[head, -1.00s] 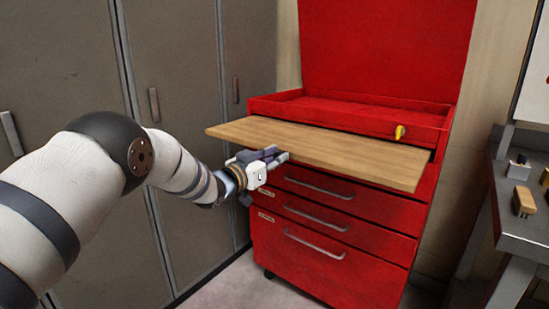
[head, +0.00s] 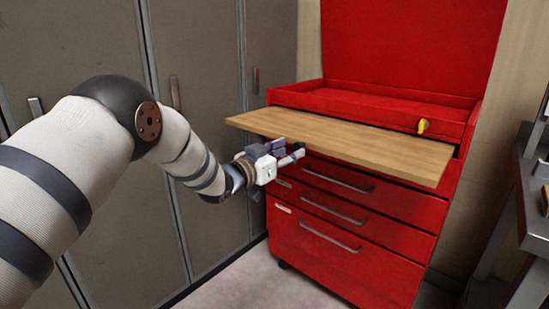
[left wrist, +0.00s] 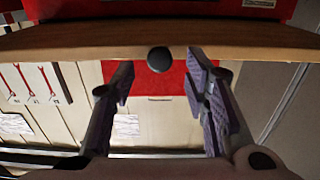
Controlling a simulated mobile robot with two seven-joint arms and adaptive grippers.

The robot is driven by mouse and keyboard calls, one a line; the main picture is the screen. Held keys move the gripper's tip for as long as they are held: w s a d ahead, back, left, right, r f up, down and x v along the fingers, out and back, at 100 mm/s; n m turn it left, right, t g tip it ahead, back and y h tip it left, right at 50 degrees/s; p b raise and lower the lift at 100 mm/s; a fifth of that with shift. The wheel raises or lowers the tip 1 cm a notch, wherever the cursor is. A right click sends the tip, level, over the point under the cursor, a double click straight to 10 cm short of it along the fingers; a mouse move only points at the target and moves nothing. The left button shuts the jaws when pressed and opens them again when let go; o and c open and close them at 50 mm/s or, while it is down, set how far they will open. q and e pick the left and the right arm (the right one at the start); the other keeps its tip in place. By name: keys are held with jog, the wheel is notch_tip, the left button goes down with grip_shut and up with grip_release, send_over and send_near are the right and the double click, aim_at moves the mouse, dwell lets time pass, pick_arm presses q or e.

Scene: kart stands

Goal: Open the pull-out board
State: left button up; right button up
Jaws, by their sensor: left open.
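The pull-out board (head: 350,145) is a light wooden slab that sticks out from under the top of the red cabinet (head: 345,255). In the left wrist view its front edge (left wrist: 90,42) spans the top of the picture, with a dark round knob (left wrist: 158,60) on it. My left gripper (head: 292,153) is at the board's front edge, toward its left part. Its fingers (left wrist: 162,80) are open, one on each side of the knob, with visible gaps. The knob is hidden in the head view. My right gripper is not in view.
Below the board are several red drawers with metal handles (head: 338,182). A yellow knob (head: 423,126) is on the cabinet's top right. Grey lockers (head: 205,60) stand close on the left. A grey workbench (head: 525,200) stands at the right. Some floor (head: 245,290) is clear in front.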

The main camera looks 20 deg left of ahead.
pick_arm(q)
jog(key=v, duration=0.9)
jog(key=shift+r, duration=0.1)
jog(key=s+d+f+n+g+y+p, duration=0.15)
jog(key=s+f+g, duration=0.35)
jog(key=s+f, duration=0.75)
jog(key=s+d+f+n+g+y+p, duration=0.1)
jog(key=s+f+n+g+y, duration=0.2)
jog(key=s+f, duration=0.95)
jog(key=s+f+g, duration=0.2)
jog(key=s+g, duration=0.2)
jog(key=s, duration=0.6)
jog(key=s+f+g+y, duration=0.1)
jog(key=s+f+g, duration=0.1)
jog(key=s, duration=0.9)
jog(key=s+f+g+p, duration=0.1)
jog(key=s+g, duration=0.4)
jog(key=s, duration=0.5)
jog(key=shift+s+d+f+g+y, duration=0.2)
jog(key=shift+f+g+y, duration=0.1)
jog(key=shift+f+y, duration=0.1)
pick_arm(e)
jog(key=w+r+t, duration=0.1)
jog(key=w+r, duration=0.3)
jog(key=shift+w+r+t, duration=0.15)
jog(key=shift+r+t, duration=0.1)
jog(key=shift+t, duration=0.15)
pick_arm(q)
jog(key=shift+w, duration=0.1)
